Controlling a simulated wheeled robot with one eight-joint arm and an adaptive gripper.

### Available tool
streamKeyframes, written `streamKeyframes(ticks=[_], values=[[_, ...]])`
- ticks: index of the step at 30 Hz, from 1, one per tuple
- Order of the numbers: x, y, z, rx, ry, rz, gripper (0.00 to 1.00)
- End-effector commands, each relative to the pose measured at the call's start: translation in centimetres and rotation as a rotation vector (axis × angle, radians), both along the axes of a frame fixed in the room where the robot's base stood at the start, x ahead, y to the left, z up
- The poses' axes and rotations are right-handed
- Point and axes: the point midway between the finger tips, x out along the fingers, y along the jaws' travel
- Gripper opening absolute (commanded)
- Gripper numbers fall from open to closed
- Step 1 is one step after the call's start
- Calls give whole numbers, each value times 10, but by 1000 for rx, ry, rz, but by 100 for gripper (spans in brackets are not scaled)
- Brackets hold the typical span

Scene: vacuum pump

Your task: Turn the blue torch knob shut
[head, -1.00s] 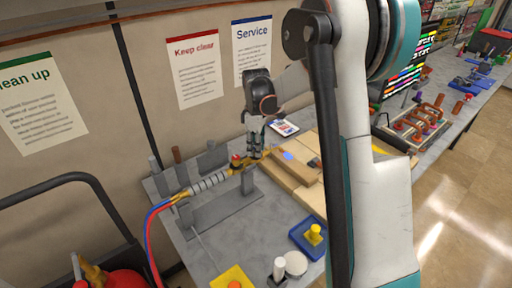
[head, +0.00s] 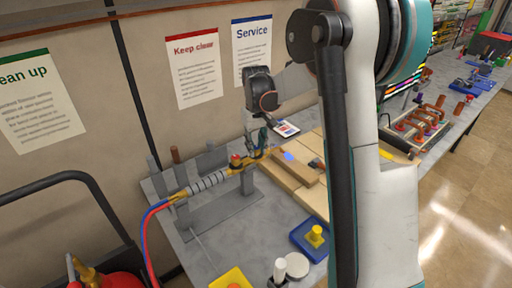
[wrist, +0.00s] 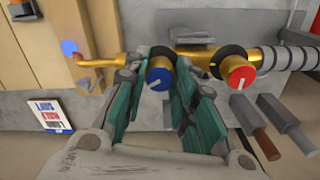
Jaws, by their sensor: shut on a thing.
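The brass torch lies in a grey stand (head: 222,207), with a blue flame (wrist: 69,47) at its tip. In the wrist view its blue knob (wrist: 160,74), with a slanted white mark, sits between the teal fingers of my gripper (wrist: 163,68). The fingers are shut on the blue knob from both sides. The red knob (wrist: 238,72) is to the right, clear of the fingers. In the head view my gripper (head: 260,142) is at the torch, and its fingers hide the blue knob there.
Wooden boards (head: 295,175) lie right of the torch. Red and blue hoses (head: 150,225) run from its left end. Several grey tools (wrist: 285,122) stand beside it. A printed card (wrist: 49,115) lies near the boards. A blue tray (head: 310,238) lies in front.

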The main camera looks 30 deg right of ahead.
Motion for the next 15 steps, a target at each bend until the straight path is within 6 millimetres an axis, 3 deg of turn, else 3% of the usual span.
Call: streamKeyframes(ticks=[15], values=[[0, 0, 0, 0, -1, -407, 1]])
